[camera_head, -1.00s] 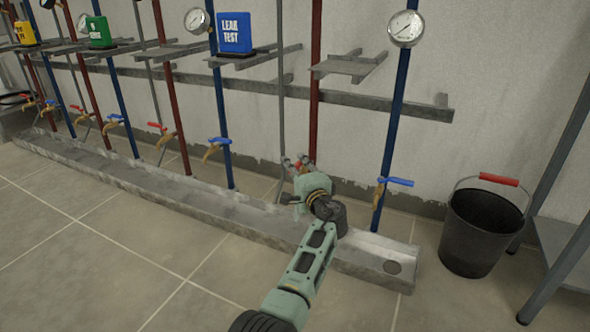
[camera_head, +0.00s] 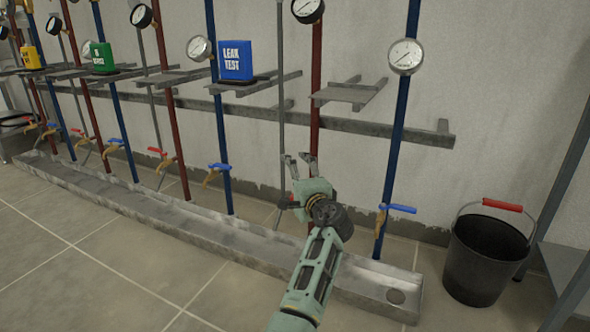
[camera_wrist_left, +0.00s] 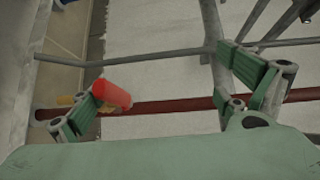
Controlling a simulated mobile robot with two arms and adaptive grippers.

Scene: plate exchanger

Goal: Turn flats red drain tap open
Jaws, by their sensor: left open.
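My left gripper (camera_head: 300,160) is open and empty in front of the rightmost red pipe (camera_head: 316,75), its fingers pointing up toward the wall. The red drain tap (camera_head: 291,199) on that pipe shows only as a bit of red beside the gripper body, below the fingertips; the rest is hidden. In the left wrist view, the tap's red handle (camera_wrist_left: 112,95) appears close against the left-hand finger. I cannot tell whether they touch. The red pipe (camera_wrist_left: 170,107) crosses behind the open fingers of the left gripper (camera_wrist_left: 168,95). My right gripper is in neither view.
A blue-handled tap (camera_head: 398,208) sits on the blue pipe to the right. A metal trough (camera_head: 240,238) runs along the wall. A black bucket (camera_head: 482,262) stands at right. A blue leak test box (camera_head: 236,60) rests on a shelf. The floor in front is clear.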

